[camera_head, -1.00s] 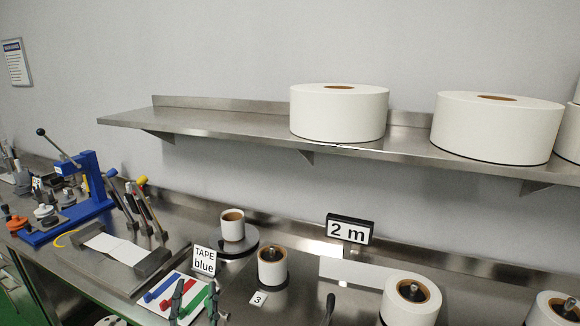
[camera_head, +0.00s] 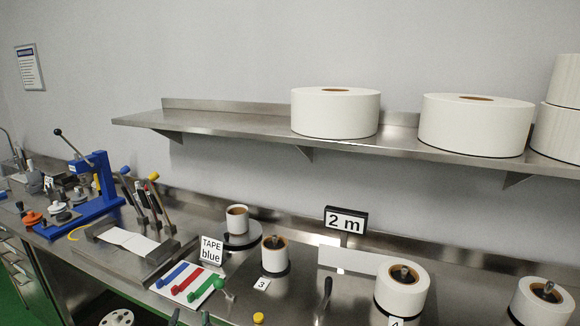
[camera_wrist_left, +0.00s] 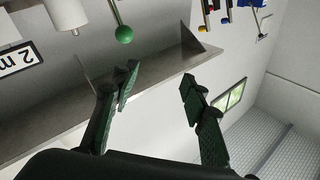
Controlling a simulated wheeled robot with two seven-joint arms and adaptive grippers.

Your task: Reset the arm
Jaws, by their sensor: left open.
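My left gripper (camera_head: 190,318) shows only as two dark green fingertips at the bottom edge of the head view, below the tape card. In the left wrist view both fingers (camera_wrist_left: 158,88) stand wide apart with nothing between them. That view is turned over, with the wall and shelf (camera_wrist_left: 60,105) behind the fingers. The rest of the left arm is hidden below the head view. My right gripper is in neither view.
A white board with blue, red and green handles (camera_head: 190,284) lies close beyond the fingertips. Beyond stand a tape sign (camera_head: 211,250), a tape roll (camera_head: 275,256) and a blue press (camera_head: 95,185). A steel shelf (camera_head: 220,122) holds big white rolls (camera_head: 335,113).

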